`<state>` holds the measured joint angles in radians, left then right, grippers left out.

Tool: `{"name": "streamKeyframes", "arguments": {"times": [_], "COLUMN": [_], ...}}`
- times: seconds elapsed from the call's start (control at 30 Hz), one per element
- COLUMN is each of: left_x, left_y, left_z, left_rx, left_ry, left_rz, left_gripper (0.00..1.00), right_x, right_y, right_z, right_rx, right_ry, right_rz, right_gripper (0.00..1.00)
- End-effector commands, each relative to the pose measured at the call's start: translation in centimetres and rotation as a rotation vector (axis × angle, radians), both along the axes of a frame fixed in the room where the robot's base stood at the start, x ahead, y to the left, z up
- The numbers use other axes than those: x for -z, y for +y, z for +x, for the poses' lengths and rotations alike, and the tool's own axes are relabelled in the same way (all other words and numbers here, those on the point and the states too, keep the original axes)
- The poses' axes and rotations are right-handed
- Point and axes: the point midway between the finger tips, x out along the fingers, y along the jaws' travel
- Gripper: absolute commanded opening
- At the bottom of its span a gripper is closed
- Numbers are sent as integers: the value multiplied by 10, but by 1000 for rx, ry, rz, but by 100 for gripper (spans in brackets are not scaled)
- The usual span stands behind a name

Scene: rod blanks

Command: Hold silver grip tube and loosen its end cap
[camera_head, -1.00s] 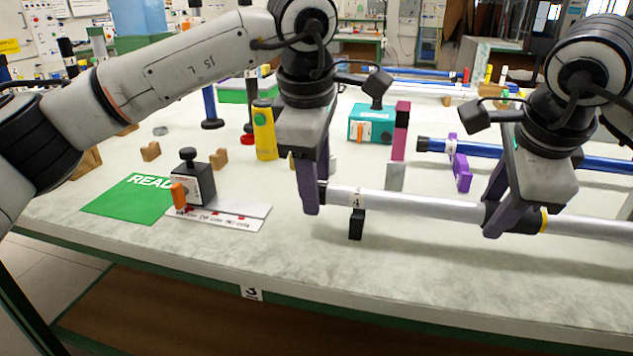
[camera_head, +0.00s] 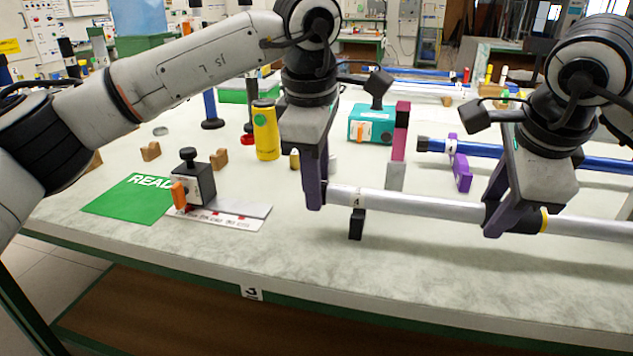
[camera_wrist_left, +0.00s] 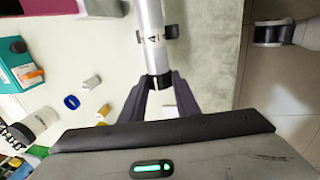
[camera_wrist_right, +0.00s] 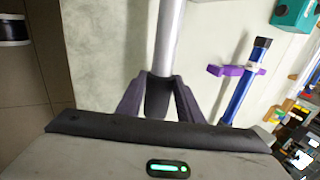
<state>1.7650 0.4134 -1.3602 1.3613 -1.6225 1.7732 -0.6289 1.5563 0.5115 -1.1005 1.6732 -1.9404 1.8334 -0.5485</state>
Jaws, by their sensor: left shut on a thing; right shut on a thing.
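The silver grip tube (camera_head: 430,206) lies level across the right front of the table, with a black stand (camera_head: 356,225) marked 4 under its left part. My left gripper (camera_head: 314,195) is shut at the tube's left end, on the dark end cap (camera_wrist_left: 159,81), which its fingers mostly hide in the head view. My right gripper (camera_head: 497,222) is shut around the tube's black grip section (camera_wrist_right: 158,97), just left of a yellow ring (camera_head: 544,220). The tube's far right end is outside the head view.
A black block with an orange lever (camera_head: 196,184) stands on a white plate beside a green mat (camera_head: 128,200). Behind are a yellow cylinder (camera_head: 265,132), a teal box (camera_head: 370,125), a pink-topped post (camera_head: 399,145) and a blue tube (camera_head: 480,149) on a purple stand (camera_head: 463,176). The front strip is clear.

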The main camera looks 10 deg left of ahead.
Motion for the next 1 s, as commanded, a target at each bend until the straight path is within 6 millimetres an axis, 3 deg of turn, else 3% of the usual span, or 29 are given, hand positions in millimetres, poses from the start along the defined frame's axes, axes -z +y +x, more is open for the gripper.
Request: {"name": "streamKeyframes", "arguments": {"times": [0.53, 1.0], "left_x": [0, 12], "left_y": [0, 0], "left_z": [7, 3], "left_rx": [-5, 3], "left_ry": [273, 471], "left_rz": [3, 19], "left_gripper": [6, 6], "right_x": [0, -2], "right_y": [1, 1], "right_z": [-1, 1], "right_rx": [-4, 1], "right_ry": [0, -6], "right_rz": [-1, 4], "right_gripper": [9, 9]}}
